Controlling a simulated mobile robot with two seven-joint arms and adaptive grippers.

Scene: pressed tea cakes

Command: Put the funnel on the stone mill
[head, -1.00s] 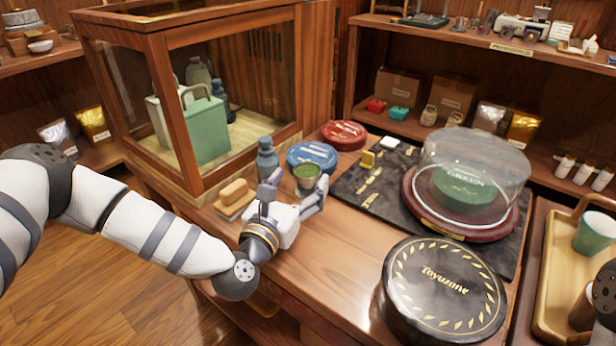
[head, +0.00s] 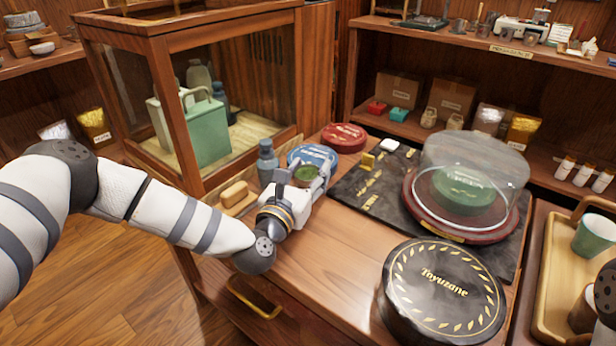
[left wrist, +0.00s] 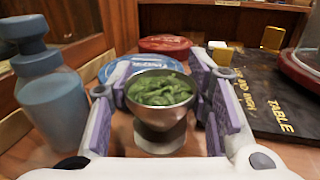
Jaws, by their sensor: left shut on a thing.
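The funnel (left wrist: 160,101) looks like a flared metal bowl filled with green leaves, narrowing to a pale lower part. It is upright in the left wrist view, and in the head view its leafy top (head: 306,174) shows beyond my gripper. My left gripper (head: 308,182) is shut on it, with one finger on each side. A round grey item on a wooden base (head: 24,24), on the upper left shelf, may be the stone mill; I cannot tell for sure. My right gripper is out of view.
A blue bottle (head: 267,162) stands close left of my gripper, near a soap-like block (head: 234,193). Blue (head: 318,154) and red (head: 344,137) tins lie behind. A glass dome (head: 470,160) and black round tin (head: 442,290) stand to the right. The counter front is clear.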

